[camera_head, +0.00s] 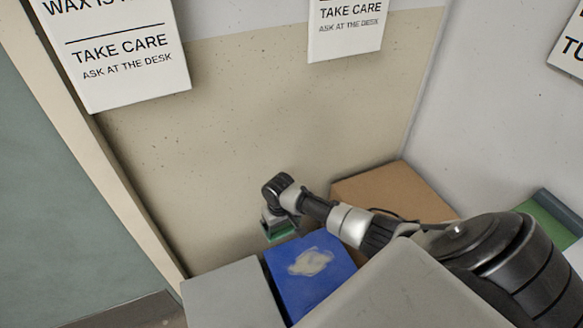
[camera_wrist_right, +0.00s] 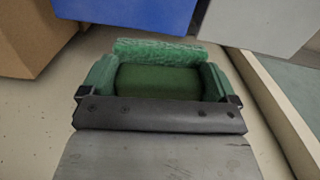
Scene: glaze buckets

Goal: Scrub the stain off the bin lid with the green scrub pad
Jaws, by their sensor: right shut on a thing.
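The blue bin lid (camera_head: 305,271) is at the lower middle of the head view, with a pale whitish stain (camera_head: 310,262) on its upper part. My right gripper (camera_head: 278,234) is beyond the lid's far left corner, near the wall. In the right wrist view my right gripper (camera_wrist_right: 158,84) is shut on the green scrub pad (camera_wrist_right: 158,50), whose rough light-green edge shows past the fingers. The pad also shows as a green strip in the head view (camera_head: 281,234). The blue bin (camera_wrist_right: 125,14) is at the top of the wrist view, apart from the pad. My left gripper is not in view.
A grey bin (camera_head: 232,294) stands left of the blue one. A brown cardboard box (camera_head: 395,190) is behind to the right. The speckled wall (camera_head: 250,120) rises close behind my right gripper. A green object (camera_head: 552,217) lies at the far right.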

